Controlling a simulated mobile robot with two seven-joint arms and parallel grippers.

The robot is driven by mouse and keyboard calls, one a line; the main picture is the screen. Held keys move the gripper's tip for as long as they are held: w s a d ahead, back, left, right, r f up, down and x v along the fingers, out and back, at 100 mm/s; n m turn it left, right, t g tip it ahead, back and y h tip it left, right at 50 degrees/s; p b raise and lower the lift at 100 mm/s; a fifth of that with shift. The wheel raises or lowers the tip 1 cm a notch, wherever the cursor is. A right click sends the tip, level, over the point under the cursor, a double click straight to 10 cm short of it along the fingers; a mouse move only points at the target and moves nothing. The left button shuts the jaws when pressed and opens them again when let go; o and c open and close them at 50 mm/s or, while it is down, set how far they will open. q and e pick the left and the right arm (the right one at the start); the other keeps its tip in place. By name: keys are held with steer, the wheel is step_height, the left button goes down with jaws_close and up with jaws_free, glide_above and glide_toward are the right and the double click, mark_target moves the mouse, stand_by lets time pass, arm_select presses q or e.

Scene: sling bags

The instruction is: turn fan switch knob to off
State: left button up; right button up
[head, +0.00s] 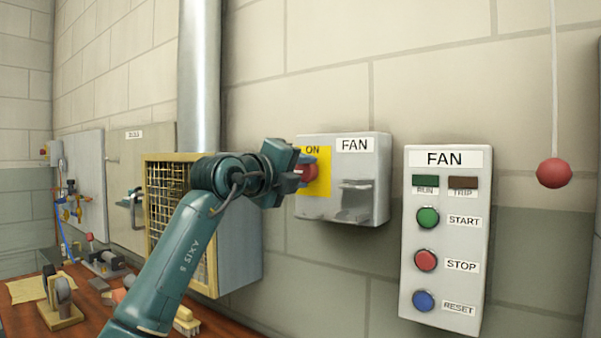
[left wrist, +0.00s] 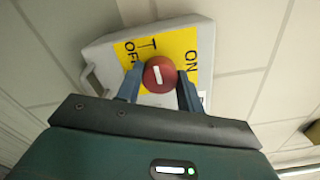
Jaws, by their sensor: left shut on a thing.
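The fan switch box (head: 345,205) is a grey box on the wall with a FAN label and a yellow plate (head: 323,172) reading ON. Its red round knob (head: 311,173) is partly hidden by my left gripper (head: 302,167) in the head view. In the left wrist view, the knob (left wrist: 160,73) has a short white bar on its face. OFF is lettered on the yellow plate (left wrist: 178,50) to the knob's left and ON to its right. My left gripper (left wrist: 159,88) is shut on the knob, one finger on each side. My right gripper is not in view.
A FAN panel (head: 445,240) with green, red and blue buttons hangs to the right. A red ball (head: 554,173) hangs on a cord. A mesh-fronted box (head: 235,245) and a pipe (head: 200,80) stand left, above a cluttered bench (head: 215,327).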

arm_select(q)
steer(key=o, duration=1)
steer(key=shift+s+a, duration=0.15)
steer(key=shift+s, duration=0.05)
steer(key=b+v, duration=0.3)
steer(key=v, duration=0.9)
steer(key=shift+s+a+b, duration=0.15)
steer(key=shift+s+b, duration=0.15)
steer(key=shift+b, duration=0.05)
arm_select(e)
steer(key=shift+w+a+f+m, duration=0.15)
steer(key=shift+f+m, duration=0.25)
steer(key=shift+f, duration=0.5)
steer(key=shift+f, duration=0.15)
